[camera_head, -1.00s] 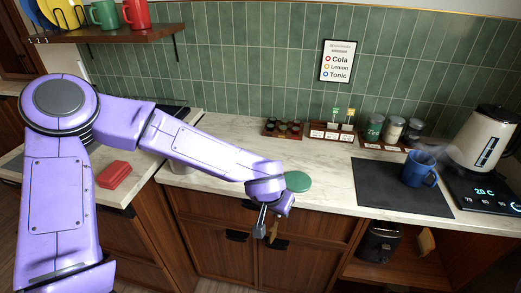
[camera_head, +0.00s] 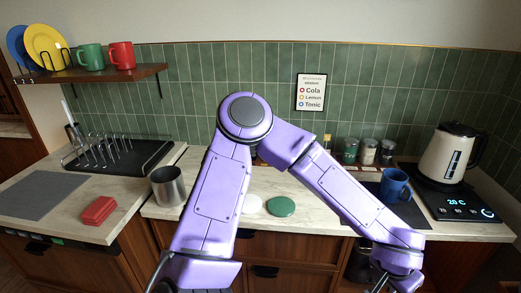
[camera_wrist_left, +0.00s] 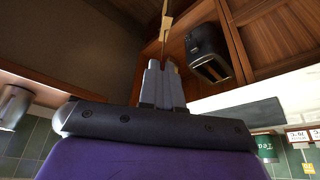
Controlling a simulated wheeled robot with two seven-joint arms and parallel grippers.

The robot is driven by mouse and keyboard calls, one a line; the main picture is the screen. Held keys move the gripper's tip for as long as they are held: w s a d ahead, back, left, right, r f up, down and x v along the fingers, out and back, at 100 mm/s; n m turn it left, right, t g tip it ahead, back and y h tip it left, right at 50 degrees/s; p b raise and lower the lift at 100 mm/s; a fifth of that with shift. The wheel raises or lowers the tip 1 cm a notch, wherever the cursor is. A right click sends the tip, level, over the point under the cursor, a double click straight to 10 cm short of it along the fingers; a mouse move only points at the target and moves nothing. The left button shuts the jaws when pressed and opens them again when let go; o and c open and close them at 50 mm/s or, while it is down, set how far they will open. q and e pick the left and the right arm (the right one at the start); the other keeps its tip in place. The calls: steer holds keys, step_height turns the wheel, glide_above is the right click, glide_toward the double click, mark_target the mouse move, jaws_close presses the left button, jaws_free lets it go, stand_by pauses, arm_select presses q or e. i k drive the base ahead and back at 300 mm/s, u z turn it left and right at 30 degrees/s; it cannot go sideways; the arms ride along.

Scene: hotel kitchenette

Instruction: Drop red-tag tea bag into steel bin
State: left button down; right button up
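My left gripper (camera_head: 382,283) is low at the bottom right of the head view, in front of the counter edge. In the left wrist view its fingers (camera_wrist_left: 161,66) are together on a thin dark string. A small tan tea bag (camera_wrist_left: 166,27) is on this string beyond the fingertips. I cannot make out a red tag. A steel bin (camera_head: 167,187) stands upright on the counter at the left, apart from the gripper. My right gripper is not in view.
A blue mug (camera_head: 394,185) and a kettle (camera_head: 447,152) are at the right. A red block (camera_head: 98,210), a dish rack (camera_head: 105,148) and a green disc (camera_head: 281,207) are on the counters. A toaster (camera_wrist_left: 207,50) sits below the counter. My left arm crosses the middle.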

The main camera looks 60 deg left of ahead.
mark_target(166, 200)
steer(key=z, duration=0.15)
steer(key=k, duration=0.7)
steer(key=u, duration=2.1)
